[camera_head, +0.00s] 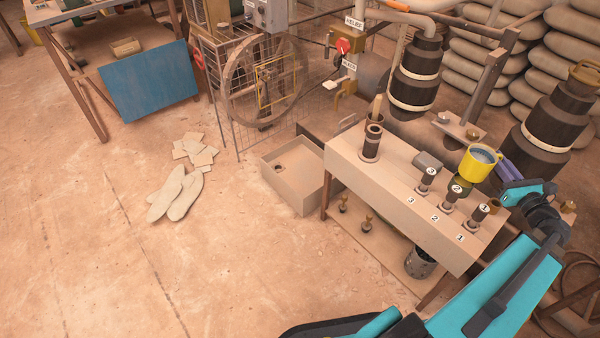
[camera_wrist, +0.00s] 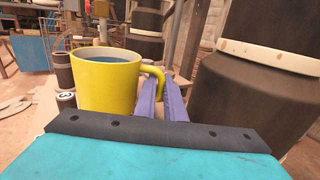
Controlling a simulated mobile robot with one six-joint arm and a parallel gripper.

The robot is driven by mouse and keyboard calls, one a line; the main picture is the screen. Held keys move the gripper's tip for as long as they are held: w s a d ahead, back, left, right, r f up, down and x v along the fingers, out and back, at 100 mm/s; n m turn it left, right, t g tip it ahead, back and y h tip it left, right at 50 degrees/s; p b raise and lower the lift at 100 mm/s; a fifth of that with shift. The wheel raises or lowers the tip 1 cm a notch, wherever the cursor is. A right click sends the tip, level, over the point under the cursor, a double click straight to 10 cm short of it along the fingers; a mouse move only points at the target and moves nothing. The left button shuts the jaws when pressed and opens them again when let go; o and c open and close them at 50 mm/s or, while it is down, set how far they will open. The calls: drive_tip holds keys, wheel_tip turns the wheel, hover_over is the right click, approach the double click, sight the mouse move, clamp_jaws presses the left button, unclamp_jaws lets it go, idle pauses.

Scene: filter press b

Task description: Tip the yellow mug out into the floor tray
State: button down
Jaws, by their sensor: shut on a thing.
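The yellow mug (camera_head: 478,163) is upright above the right part of the bench, with a grey-blue liquid in it. It also shows large in the wrist view (camera_wrist: 104,85), with its handle toward my fingers. My gripper (camera_head: 508,172) is shut on the mug's handle, its purple fingers (camera_wrist: 165,98) at the right of the mug. The floor tray (camera_head: 296,185) is a tan open box on the floor, left of the bench. A small dark round spot shows inside it.
The bench (camera_head: 400,197) carries several dark numbered cylinders and a taller cylinder (camera_head: 372,138) with a stick in it, at the end near the tray. A large dark banded column (camera_head: 550,125) stands behind my gripper. A handwheel (camera_head: 262,80) stands behind the tray.

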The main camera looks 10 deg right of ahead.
drive_tip(key=shift+a+r, duration=0.1)
drive_tip(key=w+a+r+n+g+y+p, duration=0.1)
drive_tip(key=w+a+r+n+y+p, duration=0.3)
drive_tip(key=w+a, duration=0.55)
drive_tip(key=w+a+r+n+g+y+p, duration=0.15)
drive_tip(key=w+a+r+y+p, duration=0.35)
drive_tip(key=a, duration=0.9)
drive_tip(key=w+a+r+n+g+y+p, duration=0.1)
drive_tip(key=a+r+p, duration=0.4)
drive_tip(key=a, duration=0.8)
drive_tip(key=w+a+r+n+g+y+p, duration=0.1)
drive_tip(key=a+r+n+g+y+p, duration=0.3)
drive_tip(key=a, duration=0.9)
drive_tip(key=shift+a+r+y+p, duration=0.3)
drive_tip(key=shift+r+y+p, duration=0.25)
drive_tip(key=shift+r+y, duration=0.1)
drive_tip(key=shift+a+n, duration=0.1)
drive_tip(key=shift+n, duration=0.25)
